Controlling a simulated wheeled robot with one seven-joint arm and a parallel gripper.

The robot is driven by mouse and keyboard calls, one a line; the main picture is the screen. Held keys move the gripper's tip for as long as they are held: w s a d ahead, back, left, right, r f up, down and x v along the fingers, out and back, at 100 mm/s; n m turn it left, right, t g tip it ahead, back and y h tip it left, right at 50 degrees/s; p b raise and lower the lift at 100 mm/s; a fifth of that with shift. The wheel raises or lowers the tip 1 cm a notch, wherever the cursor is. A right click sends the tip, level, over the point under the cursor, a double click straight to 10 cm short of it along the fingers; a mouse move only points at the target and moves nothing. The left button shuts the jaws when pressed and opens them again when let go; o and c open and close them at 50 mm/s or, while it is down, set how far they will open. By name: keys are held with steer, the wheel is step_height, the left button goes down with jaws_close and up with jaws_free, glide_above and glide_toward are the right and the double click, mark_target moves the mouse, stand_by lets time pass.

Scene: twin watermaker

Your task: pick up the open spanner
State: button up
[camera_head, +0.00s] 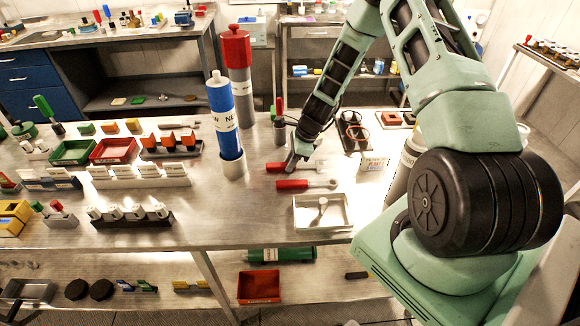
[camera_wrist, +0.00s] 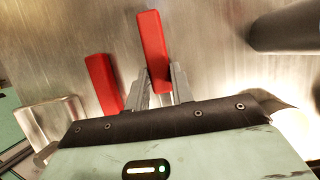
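Two red-handled tools lie side by side on the steel bench. The nearer tool (camera_head: 292,184) shows a silver shank with a rounded end at right. In the wrist view, one red handle (camera_wrist: 153,45) has its lower end between the two fingers of my gripper (camera_wrist: 161,75). The other red handle (camera_wrist: 102,82) lies left of the fingers. The fingers stand apart close to the handle's sides; whether they press on it is unclear.
A pale tray (camera_head: 322,226) with a small silver item stands in front of the tools. A blue cylinder (camera_head: 222,110) and a red-capped grey one (camera_head: 238,80) stand to the left. A small labelled sign (camera_head: 374,167) and ring-topped holders (camera_head: 353,132) are to the right.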

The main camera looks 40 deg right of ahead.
steer(key=shift+r, duration=0.15)
jaws_close()
step_height(320, 180, up, 10)
steer(key=b, duration=0.2)
steer(key=shift+o, duration=2)
jaws_free()
jaws_close()
